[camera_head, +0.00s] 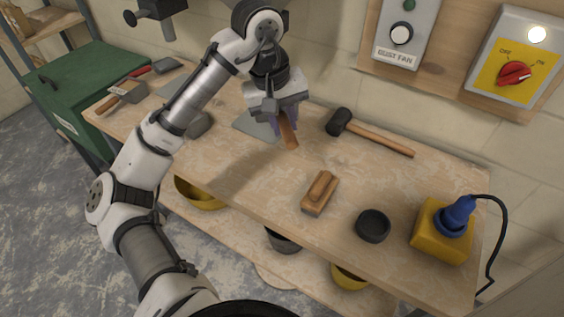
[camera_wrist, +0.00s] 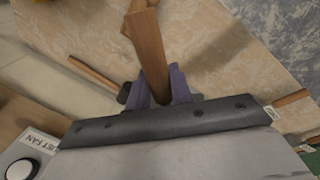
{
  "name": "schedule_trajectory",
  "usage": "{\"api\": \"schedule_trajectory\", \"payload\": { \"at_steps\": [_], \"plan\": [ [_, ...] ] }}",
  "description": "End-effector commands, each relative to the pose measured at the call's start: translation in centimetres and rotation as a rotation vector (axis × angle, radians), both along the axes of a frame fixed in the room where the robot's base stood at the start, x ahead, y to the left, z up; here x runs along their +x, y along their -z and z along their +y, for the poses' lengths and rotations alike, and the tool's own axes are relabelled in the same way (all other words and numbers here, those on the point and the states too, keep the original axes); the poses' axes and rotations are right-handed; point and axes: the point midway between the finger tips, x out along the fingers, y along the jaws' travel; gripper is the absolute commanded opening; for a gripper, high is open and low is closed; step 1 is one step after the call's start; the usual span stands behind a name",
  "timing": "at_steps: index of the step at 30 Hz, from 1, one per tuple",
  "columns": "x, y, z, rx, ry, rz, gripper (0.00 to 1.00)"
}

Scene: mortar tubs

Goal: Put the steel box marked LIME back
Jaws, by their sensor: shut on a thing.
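My gripper (camera_head: 286,127) is over the back middle of the workbench, its purple fingers pointing down and shut on a brown wooden piece (camera_head: 291,138). In the wrist view the wooden piece (camera_wrist: 150,55) stands out from between the fingers (camera_wrist: 161,88). Whether it belongs to a larger tool is unclear. A flat grey plate (camera_head: 252,126) shows just left of the gripper; I cannot tell whether it is joined to the held piece. I see no steel box with a readable LIME mark.
The workbench (camera_head: 245,190) holds a mallet (camera_head: 340,122), a wooden float (camera_head: 319,193), a black round tub (camera_head: 373,226) and a yellow block (camera_head: 441,231) with a blue top. Tools lie at the left end. Yellow tubs (camera_head: 200,195) stand below. A green cabinet (camera_head: 90,80) is left.

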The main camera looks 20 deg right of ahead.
Motion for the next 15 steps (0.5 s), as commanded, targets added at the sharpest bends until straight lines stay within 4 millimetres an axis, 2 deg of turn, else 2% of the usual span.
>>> {"api": "schedule_trajectory", "payload": {
  "at_steps": [5,15],
  "plan": [
    [-0.1,3.0,0.0,-0.002,0.000,0.006,0.00],
    [-0.2,11.8,0.0,-0.003,-0.001,0.007,0.00]
  ]
}}
